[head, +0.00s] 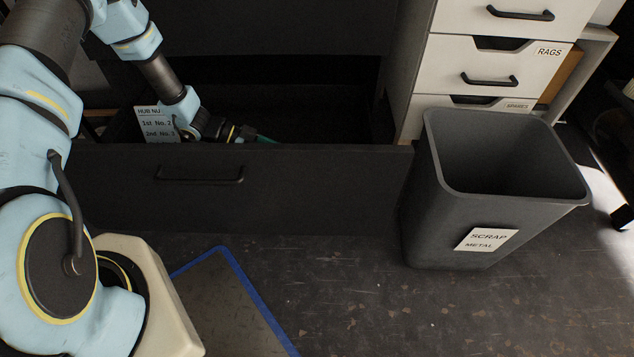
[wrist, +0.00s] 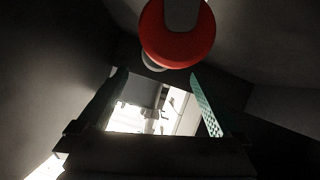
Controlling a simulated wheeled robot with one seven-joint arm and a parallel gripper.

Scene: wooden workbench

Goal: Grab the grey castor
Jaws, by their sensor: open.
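My gripper (head: 264,140) reaches down into an open black drawer (head: 290,190) in the head view, with one teal finger showing above the front panel. In the wrist view my gripper (wrist: 158,76) is open, its two teal-lined fingers apart with nothing between them. A round red thing (wrist: 153,40) with a grey part (wrist: 183,14) over its middle and a pale piece below lies beyond the fingertips, at the top of the wrist view. I cannot tell whether it belongs to a castor. No plainly grey castor shows; the drawer's inside is hidden in the head view.
The drawer's dark walls are close around my gripper. A sign (head: 157,124) reading "HUB NU..." stands at the drawer's left. A grey scrap metal bin (head: 430,215) stands right of the drawer, before white drawers (head: 470,75). Blue tape (head: 255,300) marks the floor.

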